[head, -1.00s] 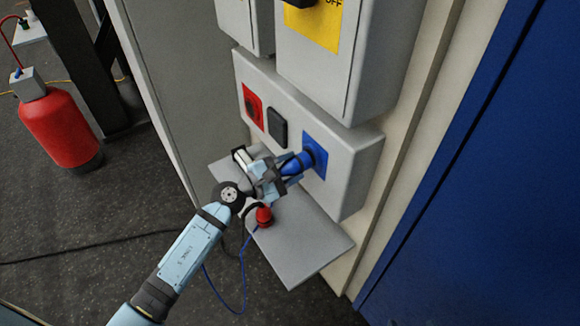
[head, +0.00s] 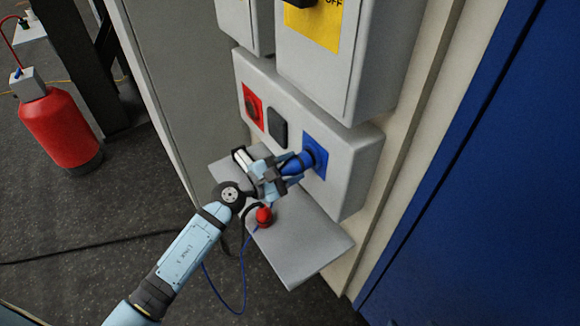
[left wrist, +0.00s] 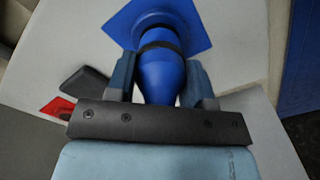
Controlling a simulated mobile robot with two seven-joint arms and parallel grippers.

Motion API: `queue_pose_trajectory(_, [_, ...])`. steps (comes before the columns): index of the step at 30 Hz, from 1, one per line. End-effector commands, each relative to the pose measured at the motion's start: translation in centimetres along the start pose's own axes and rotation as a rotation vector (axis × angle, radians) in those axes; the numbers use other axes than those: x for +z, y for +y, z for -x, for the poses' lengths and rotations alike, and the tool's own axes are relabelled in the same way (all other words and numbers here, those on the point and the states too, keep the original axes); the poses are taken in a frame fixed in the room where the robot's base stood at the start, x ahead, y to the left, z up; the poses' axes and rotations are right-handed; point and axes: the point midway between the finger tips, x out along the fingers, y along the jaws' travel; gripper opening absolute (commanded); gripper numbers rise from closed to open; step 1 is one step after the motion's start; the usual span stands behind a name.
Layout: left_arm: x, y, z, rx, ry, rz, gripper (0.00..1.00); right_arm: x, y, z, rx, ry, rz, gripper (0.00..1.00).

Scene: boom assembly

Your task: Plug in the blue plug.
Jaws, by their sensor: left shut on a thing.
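The blue plug (head: 292,166) is between the fingers of my left gripper (head: 284,175), which is shut on it. The plug's front end is at the blue socket (head: 314,155) on the grey wall box and lines up with it. In the left wrist view the blue plug (left wrist: 162,75) sits between both fingers, with a dark ring (left wrist: 160,42) where it meets the round collar on the blue plate (left wrist: 195,22). I cannot tell how deep it is seated. A blue cable (head: 243,270) hangs below the gripper. My right gripper is not in view.
A red socket (head: 252,107) and a dark square cover (head: 277,127) are left of the blue socket. A red plug (head: 264,215) stands on the grey shelf (head: 305,245) below. A fire extinguisher (head: 62,130) stands at the left.

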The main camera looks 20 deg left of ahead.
Motion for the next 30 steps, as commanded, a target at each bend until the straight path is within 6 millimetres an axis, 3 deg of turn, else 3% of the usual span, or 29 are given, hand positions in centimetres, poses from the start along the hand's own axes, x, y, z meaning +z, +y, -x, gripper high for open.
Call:
queue_pose_trajectory(13, [0.0,0.1,-0.9,0.002,0.0,0.0,0.14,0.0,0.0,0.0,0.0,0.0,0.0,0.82])
queue_pose_trajectory(14, [0.0,0.1,-0.9,0.002,0.0,0.0,0.5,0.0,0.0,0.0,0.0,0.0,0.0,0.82])
queue_pose_trajectory(18, [0.0,0.1,-0.9,0.001,0.0,0.0,0.77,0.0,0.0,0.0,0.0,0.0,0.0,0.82])
queue_pose_trajectory(27, [-0.1,0.0,-0.8,0.0,0.001,0.0,0.77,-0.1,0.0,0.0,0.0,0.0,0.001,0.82])
queue_pose_trajectory(30, [-0.1,-0.1,0.2,-0.001,0.002,0.0,0.77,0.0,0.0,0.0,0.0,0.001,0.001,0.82])
